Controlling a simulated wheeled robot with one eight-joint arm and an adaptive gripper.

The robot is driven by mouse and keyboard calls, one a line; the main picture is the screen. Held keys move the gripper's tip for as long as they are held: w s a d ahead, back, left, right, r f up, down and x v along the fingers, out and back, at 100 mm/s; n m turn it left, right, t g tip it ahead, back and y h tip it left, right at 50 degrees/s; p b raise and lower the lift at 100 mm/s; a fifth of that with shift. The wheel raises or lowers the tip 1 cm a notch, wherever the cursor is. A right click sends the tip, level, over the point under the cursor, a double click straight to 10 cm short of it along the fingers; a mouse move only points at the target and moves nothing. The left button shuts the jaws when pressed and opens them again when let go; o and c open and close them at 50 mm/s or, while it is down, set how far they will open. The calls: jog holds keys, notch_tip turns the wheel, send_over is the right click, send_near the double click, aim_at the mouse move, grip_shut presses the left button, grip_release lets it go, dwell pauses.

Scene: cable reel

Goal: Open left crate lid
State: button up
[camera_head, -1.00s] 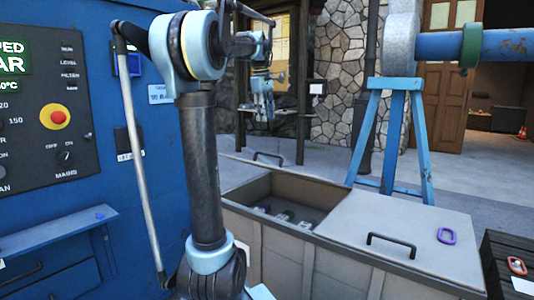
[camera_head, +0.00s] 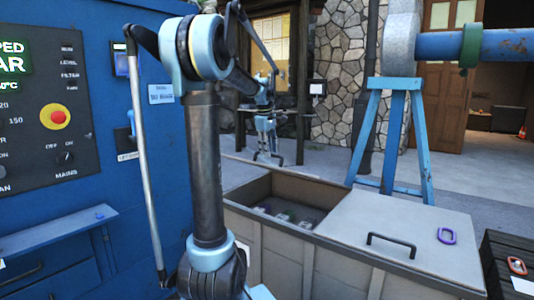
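The crate (camera_head: 283,258) stands at lower centre. Its left compartment is open at the top, with several small items (camera_head: 283,217) on its floor. A thin pale edge (camera_head: 235,160) behind this compartment looks like the raised left lid, seen nearly edge-on. The right lid (camera_head: 400,228) is flat and closed, with a black handle (camera_head: 391,243). My gripper (camera_head: 268,158) points down just above and behind the open compartment, near the raised edge. It is small in view, and I cannot tell its finger opening or whether it touches the lid. The left lid's handle is not clearly visible now.
A blue control cabinet (camera_head: 65,190) stands close on the left. A blue trestle (camera_head: 392,140) stands behind the crate, and a dark crate (camera_head: 500,255) is at right.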

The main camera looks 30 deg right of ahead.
jog(key=shift+d+f, duration=0.1)
jog(key=shift+f, duration=0.5)
grip_shut()
jog(key=shift+w+r, duration=0.1)
